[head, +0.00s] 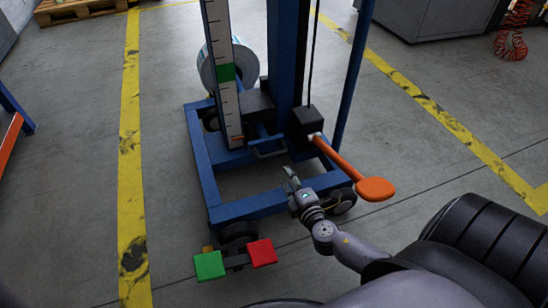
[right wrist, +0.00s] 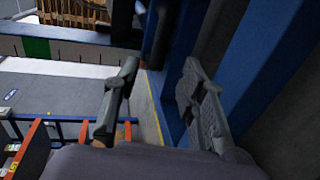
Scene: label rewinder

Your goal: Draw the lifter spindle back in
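The lifter has a blue frame (head: 203,160) and a dark blue mast (head: 283,50). A black block (head: 258,103) sits at the mast, with a small dark loop handle (head: 268,154) low in front. A pale roll (head: 243,60) shows behind the scale strip. I cannot make out the spindle itself; whether the roll sits on it is hidden. An orange lever (head: 374,188) sticks out to the front right. My right gripper (head: 290,178) is just in front of the loop handle, apart from it. The right wrist view shows its fingers (right wrist: 160,75) apart with nothing between them. My left gripper is out of view.
A white scale strip (head: 215,30) with a green mark stands beside the mast. Green (head: 209,265) and red (head: 262,252) pedals are at the lifter's front. Yellow floor lines (head: 131,150) run on both sides. The floor left of the lifter is clear.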

